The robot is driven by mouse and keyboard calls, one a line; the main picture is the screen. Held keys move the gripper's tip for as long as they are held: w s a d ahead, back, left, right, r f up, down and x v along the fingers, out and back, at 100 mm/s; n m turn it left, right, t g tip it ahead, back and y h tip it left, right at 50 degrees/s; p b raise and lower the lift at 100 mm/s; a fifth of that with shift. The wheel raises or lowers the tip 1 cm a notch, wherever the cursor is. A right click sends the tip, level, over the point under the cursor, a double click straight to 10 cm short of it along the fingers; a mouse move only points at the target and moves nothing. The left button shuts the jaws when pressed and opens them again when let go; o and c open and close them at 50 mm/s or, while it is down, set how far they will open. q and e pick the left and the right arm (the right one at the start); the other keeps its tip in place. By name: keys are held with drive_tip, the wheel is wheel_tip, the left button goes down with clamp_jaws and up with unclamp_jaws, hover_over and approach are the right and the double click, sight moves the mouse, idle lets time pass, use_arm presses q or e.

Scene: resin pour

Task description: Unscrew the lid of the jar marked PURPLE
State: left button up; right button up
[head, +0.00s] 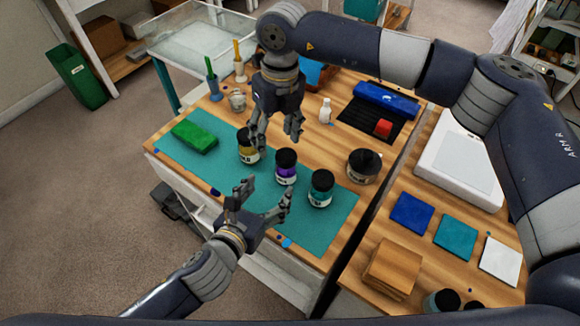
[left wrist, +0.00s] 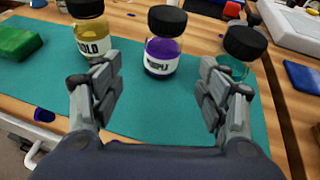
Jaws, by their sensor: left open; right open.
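The purple jar (head: 285,172) stands upright on the teal mat, between a gold jar (head: 247,152) on its left and a teal jar (head: 320,193) on its right. Its black lid (head: 286,156) is on. In the left wrist view the purple jar (left wrist: 161,56) is ahead, between and beyond my fingers, its label partly readable. My left gripper (head: 263,196) is open and empty, in front of the purple jar and apart from it. My right gripper (head: 276,130) is open, pointing down above and behind the jars, near the gold jar; it seems to hold nothing.
A green block (head: 195,136) lies at the mat's left. A dark round container (head: 363,166) stands right of the mat (head: 225,180). Behind are a cup (head: 237,100), a white bottle (head: 326,110) and a black tray with a red block (head: 383,127). Coloured tiles (head: 411,213) lie on the right table.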

sight(282, 176)
use_arm(q)
drive_tip(key=shift+w+d+f+m, duration=0.15)
drive_tip(key=shift+d+m, duration=0.1)
drive_tip(key=shift+m, duration=0.15)
use_arm(e)
drive_tip(key=shift+w+d+r+h, duration=0.2)
drive_tip(key=shift+w+d+h, duration=0.1)
drive_tip(key=shift+d, duration=0.3)
drive_tip(key=shift+w+d+r+h, duration=0.2)
drive_tip(key=shift+w+d, duration=0.1)
drive_tip(key=shift+d, duration=0.25)
use_arm(q)
drive_tip(key=x, duration=1)
drive_tip(key=shift+w+d, duration=0.1)
drive_tip(key=shift+w, duration=0.05)
